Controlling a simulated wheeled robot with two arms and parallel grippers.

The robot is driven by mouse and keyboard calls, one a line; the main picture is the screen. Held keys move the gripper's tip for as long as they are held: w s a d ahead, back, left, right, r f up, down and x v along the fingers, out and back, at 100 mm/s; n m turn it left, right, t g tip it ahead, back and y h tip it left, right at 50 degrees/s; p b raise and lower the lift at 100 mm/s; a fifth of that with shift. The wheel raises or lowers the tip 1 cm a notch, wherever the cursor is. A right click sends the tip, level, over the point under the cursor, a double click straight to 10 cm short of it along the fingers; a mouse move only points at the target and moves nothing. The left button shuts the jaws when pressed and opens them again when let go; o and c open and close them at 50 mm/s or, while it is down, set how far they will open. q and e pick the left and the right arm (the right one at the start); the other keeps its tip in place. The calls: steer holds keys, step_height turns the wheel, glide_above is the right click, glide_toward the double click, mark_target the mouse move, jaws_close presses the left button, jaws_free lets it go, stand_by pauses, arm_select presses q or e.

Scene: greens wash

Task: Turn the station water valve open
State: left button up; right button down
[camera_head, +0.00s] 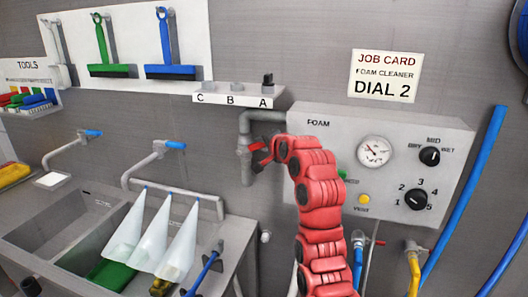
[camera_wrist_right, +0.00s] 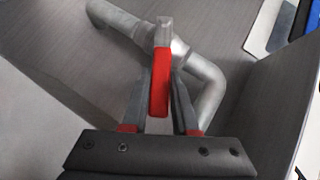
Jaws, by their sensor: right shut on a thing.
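The station water valve (camera_wrist_right: 164,36) sits on a grey metal pipe (camera_head: 245,160), left of the foam panel. Its red lever (camera_wrist_right: 160,82) lies between the two fingers of my right gripper (camera_wrist_right: 159,95) in the right wrist view. The right gripper is shut on this lever. In the head view my red right arm reaches up from the bottom, and its gripper (camera_head: 261,155) is at the pipe; the arm and gripper partly hide the lever there. My left gripper is not clearly in view.
The grey foam panel (camera_head: 330,120) with gauge (camera_head: 374,151) and dials is close behind and right of my arm. A small shelf marked C, B, A (camera_head: 233,99) is just above the pipe. The sink (camera_head: 60,225) with hanging white cones (camera_head: 150,230) is at lower left.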

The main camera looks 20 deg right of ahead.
steer(key=shift+w+a+r+n+g+h+b, duration=0.2)
steer(key=shift+r+n+g+h+b, duration=0.1)
steer(key=shift+r+n+b, duration=0.1)
stand_by(0.3)
steer(key=c, duration=0.7)
jaws_free()
steer(key=shift+s+r, duration=0.1)
steer(key=shift+s, duration=0.15)
steer(key=p+v, duration=1.5)
steer(key=v, duration=0.2)
steer(key=shift+r+p, duration=0.1)
steer(key=shift+p, duration=0.2)
